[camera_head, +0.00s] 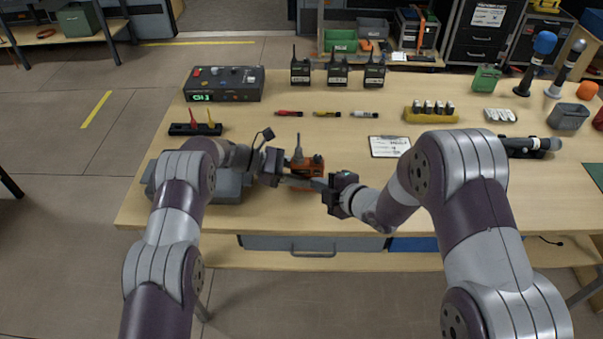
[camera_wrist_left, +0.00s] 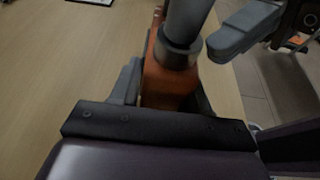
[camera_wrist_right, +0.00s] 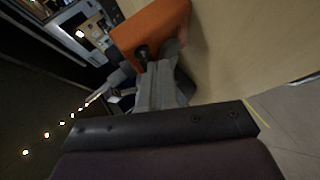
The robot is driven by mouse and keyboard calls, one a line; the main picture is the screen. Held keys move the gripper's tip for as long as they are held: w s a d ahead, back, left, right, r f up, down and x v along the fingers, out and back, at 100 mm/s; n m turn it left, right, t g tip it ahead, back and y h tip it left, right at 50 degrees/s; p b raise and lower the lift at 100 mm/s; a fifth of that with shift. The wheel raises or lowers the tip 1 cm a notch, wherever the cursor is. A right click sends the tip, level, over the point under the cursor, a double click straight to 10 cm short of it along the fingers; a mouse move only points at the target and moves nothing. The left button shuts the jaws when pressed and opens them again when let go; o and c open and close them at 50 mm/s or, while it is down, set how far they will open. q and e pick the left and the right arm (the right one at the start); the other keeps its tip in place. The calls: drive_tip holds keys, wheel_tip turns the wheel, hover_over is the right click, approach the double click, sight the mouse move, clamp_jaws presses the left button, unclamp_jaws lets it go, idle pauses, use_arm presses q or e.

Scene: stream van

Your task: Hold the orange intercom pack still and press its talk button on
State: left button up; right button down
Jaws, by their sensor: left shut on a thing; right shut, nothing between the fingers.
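The orange intercom pack (camera_head: 308,167) stands on the wooden table near its front edge, with a dark antenna or knob stub on top. My left gripper (camera_head: 283,178) is at its left side and shut on it; in the left wrist view the fingers flank the orange body (camera_wrist_left: 168,85). My right gripper (camera_head: 318,184) is shut and empty, its fingertips close to the pack's front. In the right wrist view the shut fingertips (camera_wrist_right: 160,68) are next to a dark knob on the orange pack (camera_wrist_right: 150,28). I cannot tell whether they touch. The talk button is not clearly visible.
A grey case (camera_head: 228,186) lies left of the pack. A clipboard (camera_head: 389,146) lies to the right. Several handheld radios (camera_head: 337,70) and a black control box (camera_head: 224,84) stand farther back. Markers (camera_head: 327,114) lie behind the pack. The table between them is bare.

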drive_tip(key=shift+w, duration=0.1)
idle(0.3)
drive_tip(key=shift+w, duration=0.35)
drive_tip(key=shift+w, duration=0.15)
idle(0.4)
drive_tip(key=shift+s, duration=0.65)
drive_tip(key=shift+s, duration=3)
use_arm(q)
drive_tip(key=o, duration=1.2)
